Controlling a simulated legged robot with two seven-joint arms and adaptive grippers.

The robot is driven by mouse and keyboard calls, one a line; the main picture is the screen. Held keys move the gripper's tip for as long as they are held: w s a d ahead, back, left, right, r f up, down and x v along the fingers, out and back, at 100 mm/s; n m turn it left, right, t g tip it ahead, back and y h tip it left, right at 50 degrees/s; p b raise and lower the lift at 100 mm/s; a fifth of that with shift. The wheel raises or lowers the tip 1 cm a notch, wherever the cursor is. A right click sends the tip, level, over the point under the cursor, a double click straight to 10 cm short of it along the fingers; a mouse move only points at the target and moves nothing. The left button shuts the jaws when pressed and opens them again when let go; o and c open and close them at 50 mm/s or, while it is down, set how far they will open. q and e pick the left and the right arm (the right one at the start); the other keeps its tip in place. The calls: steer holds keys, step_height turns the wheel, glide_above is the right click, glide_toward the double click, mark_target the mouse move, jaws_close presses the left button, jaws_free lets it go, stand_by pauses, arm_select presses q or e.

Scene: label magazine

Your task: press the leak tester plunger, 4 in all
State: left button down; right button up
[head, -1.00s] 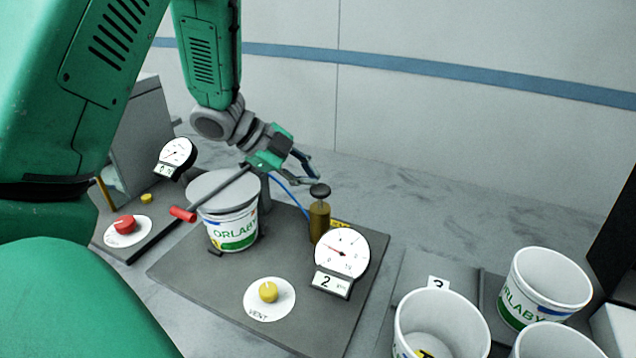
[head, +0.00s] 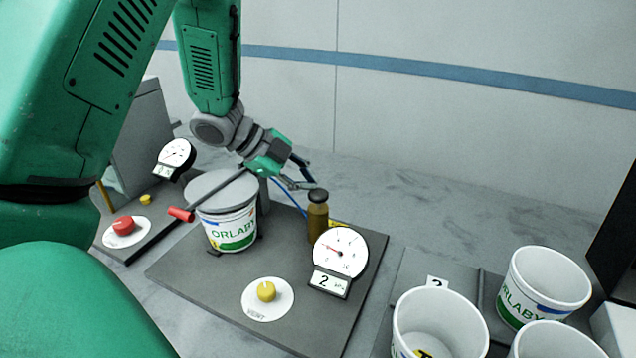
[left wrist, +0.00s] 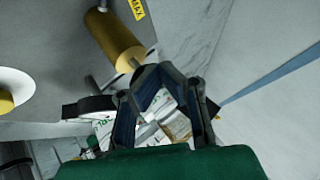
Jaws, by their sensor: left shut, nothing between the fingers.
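The leak tester plunger is a brass cylinder (head: 318,226) with a black knob (head: 318,195), standing at the back of the dark tester plate (head: 205,290). The knob sits low, close on the cylinder top. My left gripper (head: 310,181) is shut and empty, its fingertips right at the knob; I cannot tell whether they touch it. In the left wrist view the cylinder (left wrist: 118,42) is just beyond the shut fingertips (left wrist: 160,70), with a short bit of rod showing. The gauge (head: 340,252) beside it shows 2 on its display. My right gripper is not in view.
A lidded ORLABY tub (head: 230,228) stands on the plate, a red-ended bar (head: 182,214) across it. A yellow vent knob (head: 267,291) is at the front. Another station with a red knob (head: 123,226) is left. Open tubs (head: 545,275) stand right.

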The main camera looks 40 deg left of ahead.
mark_target(317, 192)
arm_select(q)
steer(key=shift+s+d+f+b, duration=0.1)
steer(key=shift+d+f+b, duration=0.1)
steer(key=shift+f, duration=0.2)
steer(key=shift+d+f+b, duration=0.1)
steer(key=shift+f+b, duration=0.05)
steer(key=shift+f, duration=0.25)
stand_by(0.4)
steer(key=shift+a+r, duration=0.1)
steer(key=r+p, duration=0.2)
steer(key=p, duration=0.1)
steer(key=shift+d+r, duration=0.25)
steer(key=shift+d, duration=0.1)
steer(key=shift+d+r+p, duration=0.45)
steer(key=shift+r+p, duration=0.4)
steer(key=shift+d+r+p, duration=0.4)
steer(key=shift+r+p, duration=0.4)
steer(key=shift+a, duration=0.1)
steer(key=shift+a+f, duration=0.1)
steer(key=shift+a, duration=0.05)
step_height(317, 192, up, 5)
steer(key=p, duration=0.5)
